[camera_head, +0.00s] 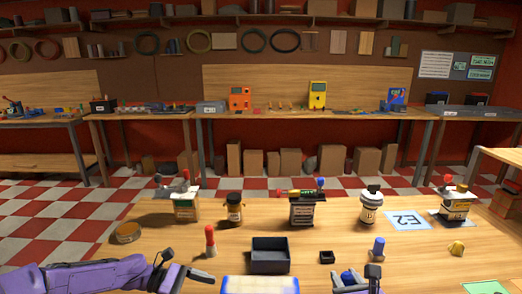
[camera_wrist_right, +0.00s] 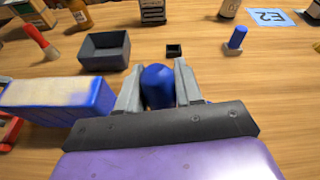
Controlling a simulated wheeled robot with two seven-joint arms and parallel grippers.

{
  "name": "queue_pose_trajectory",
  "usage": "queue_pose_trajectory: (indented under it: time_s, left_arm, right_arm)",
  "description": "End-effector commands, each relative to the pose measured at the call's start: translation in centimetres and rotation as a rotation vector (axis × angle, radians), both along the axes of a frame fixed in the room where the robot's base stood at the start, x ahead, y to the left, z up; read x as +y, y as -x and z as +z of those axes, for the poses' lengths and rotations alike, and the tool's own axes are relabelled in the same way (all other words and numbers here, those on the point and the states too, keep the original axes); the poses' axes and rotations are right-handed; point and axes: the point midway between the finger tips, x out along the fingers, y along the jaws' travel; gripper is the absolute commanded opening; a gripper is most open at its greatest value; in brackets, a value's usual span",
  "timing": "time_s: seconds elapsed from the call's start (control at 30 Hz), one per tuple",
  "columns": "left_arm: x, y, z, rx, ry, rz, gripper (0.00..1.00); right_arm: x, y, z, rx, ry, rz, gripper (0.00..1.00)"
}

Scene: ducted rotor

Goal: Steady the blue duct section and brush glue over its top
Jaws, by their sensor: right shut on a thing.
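The blue duct section (camera_head: 260,286) is cut off at the bottom middle of the head view. In the right wrist view it is a long blue block (camera_wrist_right: 62,122) at the left, with a pale cream top. My right gripper (camera_head: 355,279) is right of it, apart from it. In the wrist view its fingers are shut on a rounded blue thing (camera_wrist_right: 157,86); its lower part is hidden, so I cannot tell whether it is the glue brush. My left gripper (camera_head: 184,272) is left of the duct section, fingers apart and empty, not touching it.
Behind the duct section are a dark open box (camera_head: 270,262) and a small black box (camera_head: 327,257). A red-handled piece (camera_head: 210,241) and a blue-topped piece (camera_head: 378,247) stand either side. Several bottles line the back, near the E2 card (camera_head: 408,220).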

Motion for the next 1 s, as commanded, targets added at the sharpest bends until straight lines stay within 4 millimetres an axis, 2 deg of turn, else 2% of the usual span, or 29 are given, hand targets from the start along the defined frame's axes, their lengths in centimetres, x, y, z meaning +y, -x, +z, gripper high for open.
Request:
queue_pose_trajectory:
  time_s: [0.3, 0.5, 0.87, 0.9, 0.97, 1.0]
  left_arm:
    - [-5.3, -0.2, -2.6, 0.006, 0.0, -0.001, 0.86]
    - [-7.6, -0.2, -3.3, 0.005, 0.0, -0.001, 0.86]
    - [-8.3, -0.2, -3.3, 0.005, 0.0, -0.001, 0.86]
    - [-8.3, -0.2, -3.3, 0.005, 0.0, -0.001, 0.8]
    - [-8.3, -0.2, -3.3, 0.005, 0.0, -0.001, 0.6]
    - [-8.3, -0.2, -3.3, 0.005, 0.0, -0.001, 0.47]
  right_arm:
    - [0.0, -0.5, -2.4, 0.006, 0.001, 0.001, 0.05]
    - [-0.1, -0.4, -3.2, 0.005, 0.0, -0.001, 0.05]
    - [-0.1, -0.4, -3.2, 0.005, 0.001, -0.002, 0.05]
    - [-0.1, -0.4, -3.2, 0.005, 0.001, -0.002, 0.05]
    - [-0.1, -0.4, -3.2, 0.005, 0.001, -0.002, 0.05]
    - [-0.1, -0.4, -3.2, 0.005, 0.001, -0.002, 0.05]
